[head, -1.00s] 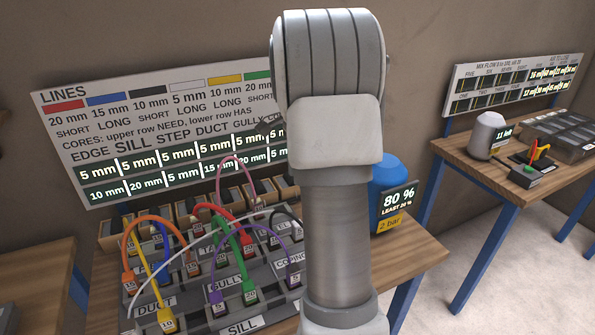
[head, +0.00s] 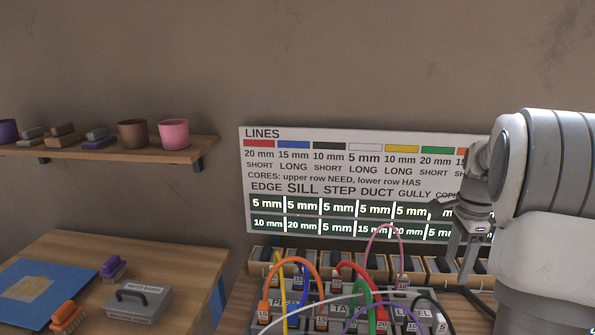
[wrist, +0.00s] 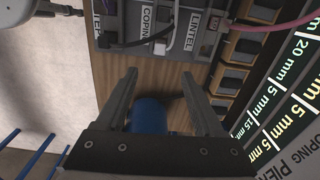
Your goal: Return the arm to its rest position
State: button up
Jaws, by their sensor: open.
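My arm (head: 560,170) stands at the right of the head view, its upper part large and near. My gripper (head: 468,250) points down in front of the right end of the LINES board. In the wrist view my gripper (wrist: 160,78) shows two dark fingers spread apart with nothing between them. Below them lies the wooden bench top (wrist: 120,75), and a blue rounded tank (wrist: 151,113) shows behind the finger bases.
The panel with coloured cables (head: 340,300) stands below the LINES board (head: 340,180). It also shows at the top of the wrist view (wrist: 155,25). At left are a wall shelf (head: 110,148) with cups and a table (head: 60,250) with brushes and a grey box.

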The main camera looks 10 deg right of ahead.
jog(key=s+a+r+n+t, duration=0.1)
jog(key=s+a+r+n, duration=0.35)
jog(key=a, duration=0.35)
jog(key=s+a+r+n+t, duration=0.2)
jog(key=s+a+r+n, duration=0.15)
jog(key=a+n, duration=0.4)
jog(key=s+a+f+n+t, duration=0.1)
jog(key=s+a+n+t, duration=0.1)
jog(key=s+a+n, duration=0.6)
jog(key=s+a, duration=0.2)
jog(key=s, duration=0.1)
jog(key=shift+s+a, duration=0.15)
jog(key=shift+a, duration=0.2)
